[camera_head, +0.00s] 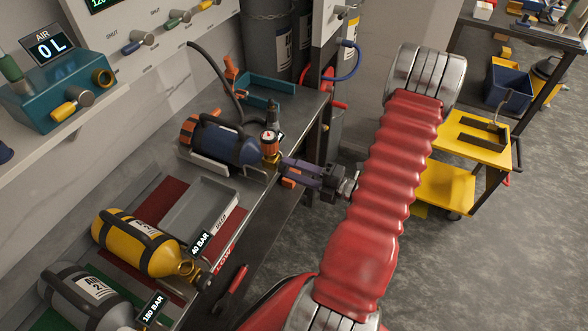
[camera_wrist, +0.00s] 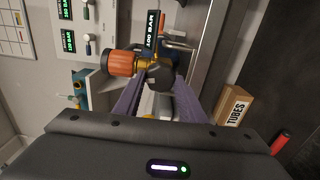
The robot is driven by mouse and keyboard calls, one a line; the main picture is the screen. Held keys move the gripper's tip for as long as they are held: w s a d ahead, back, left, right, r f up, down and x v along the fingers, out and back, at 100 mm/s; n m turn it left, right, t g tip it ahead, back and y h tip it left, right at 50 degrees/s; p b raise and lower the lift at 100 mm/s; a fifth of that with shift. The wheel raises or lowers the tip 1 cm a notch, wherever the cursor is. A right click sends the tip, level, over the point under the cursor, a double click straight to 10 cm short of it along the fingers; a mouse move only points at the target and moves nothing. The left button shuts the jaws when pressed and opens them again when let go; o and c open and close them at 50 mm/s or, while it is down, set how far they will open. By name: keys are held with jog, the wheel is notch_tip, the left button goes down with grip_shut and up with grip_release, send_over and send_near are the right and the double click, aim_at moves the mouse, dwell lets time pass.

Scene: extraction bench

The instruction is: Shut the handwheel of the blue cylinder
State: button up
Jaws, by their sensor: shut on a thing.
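The blue cylinder (camera_head: 232,147) lies on its side in a cradle on the bench, with an orange-brown base end and a dark carry handle. Its brass valve carries an orange gauge (camera_head: 270,141), which also shows in the wrist view (camera_wrist: 121,63). My gripper (camera_head: 284,165) reaches in from the right at the valve end. In the wrist view its purple fingers flank the dark handwheel (camera_wrist: 161,76) and are shut on it. The fingers hide most of the handwheel in the head view. I cannot tell how far the handwheel is turned.
A yellow cylinder (camera_head: 134,243) and a grey cylinder (camera_head: 85,295) lie nearer on the bench. An empty grey tray (camera_head: 198,207) sits between the yellow and blue ones. A yellow trolley (camera_head: 448,186) stands to the right. The wrist view shows a TUBES box (camera_wrist: 235,106).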

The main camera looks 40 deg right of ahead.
jog(key=shift+f+m, duration=0.15)
jog(key=shift+m, duration=1.05)
jog(key=o, duration=1)
jog(key=shift+o, duration=0.2)
jog(key=shift+s+d, duration=0.1)
jog(key=v, duration=1.3)
jog(key=shift+s+d, duration=0.15)
jog(key=shift+s, duration=0.1)
